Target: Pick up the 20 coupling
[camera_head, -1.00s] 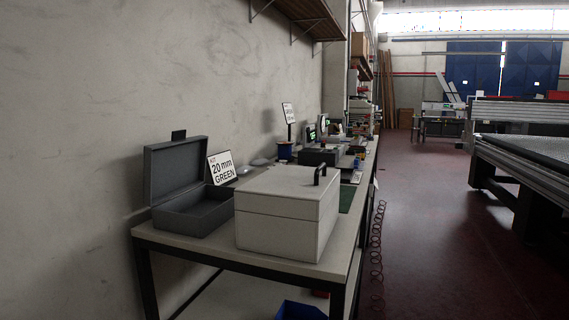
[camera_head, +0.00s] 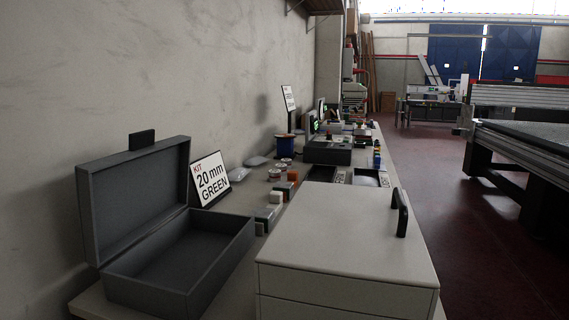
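I cannot pick out the 20 coupling; the small parts on the bench are too far off to identify. A sign (camera_head: 210,180) reading "KIT 20 mm GREEN" stands behind an open grey case (camera_head: 203,262). The case's lid is raised toward the wall and the part of its inside that shows looks empty. Neither of my grippers is in view.
Open floor (camera_head: 460,220) lies to the right, before a large table (camera_head: 530,150).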

